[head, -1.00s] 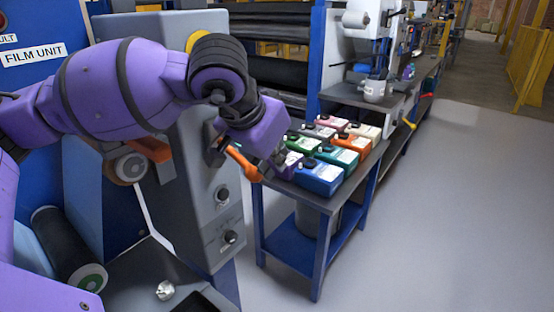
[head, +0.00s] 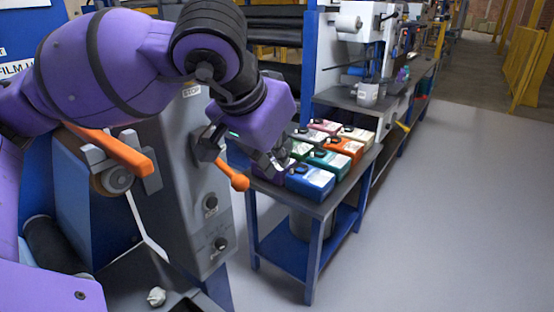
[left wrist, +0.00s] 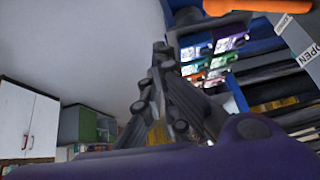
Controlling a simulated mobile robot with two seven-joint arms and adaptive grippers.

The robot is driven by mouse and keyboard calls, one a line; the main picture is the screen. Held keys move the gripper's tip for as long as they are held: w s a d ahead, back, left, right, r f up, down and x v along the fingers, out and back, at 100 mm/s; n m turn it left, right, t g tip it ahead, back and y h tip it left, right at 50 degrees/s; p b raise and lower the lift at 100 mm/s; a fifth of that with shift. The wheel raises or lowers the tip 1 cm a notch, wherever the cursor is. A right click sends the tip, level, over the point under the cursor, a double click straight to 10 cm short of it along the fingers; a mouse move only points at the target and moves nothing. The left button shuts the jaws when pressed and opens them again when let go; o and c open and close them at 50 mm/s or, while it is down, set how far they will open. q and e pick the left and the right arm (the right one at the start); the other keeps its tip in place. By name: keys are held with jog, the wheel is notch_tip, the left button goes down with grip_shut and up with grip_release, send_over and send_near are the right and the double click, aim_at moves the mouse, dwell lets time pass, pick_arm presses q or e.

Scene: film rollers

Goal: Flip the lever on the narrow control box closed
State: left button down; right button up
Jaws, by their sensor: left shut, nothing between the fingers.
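The narrow control box (head: 178,165) is a tall grey housing at the left middle of the head view, with knobs on its face. Its orange lever (head: 236,178) slants down and to the right from a dark pivot on the box's right side. In the left wrist view an orange bar (left wrist: 250,5) shows at the top edge, beside an "OPEN" label (left wrist: 308,54). My left gripper (head: 272,165) is shut and empty, just right of the lever; its closed fingers also show in the left wrist view (left wrist: 160,55). I cannot tell whether it touches the lever. My right gripper is out of view.
A blue-legged table (head: 318,215) with several colored cartridges (head: 308,180) stands right of the box, below my left gripper. Another orange handle (head: 118,150) sits beside a roller on the left. The floor (head: 450,210) at right is clear.

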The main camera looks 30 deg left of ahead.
pick_arm(q)
jog(key=s+r, duration=0.1)
jog(key=s+d+r, duration=0.2)
jog(key=shift+s+r+p, duration=0.25)
jog(key=shift+s+p, duration=0.05)
jog(key=shift+f, duration=0.1)
dwell(0.4)
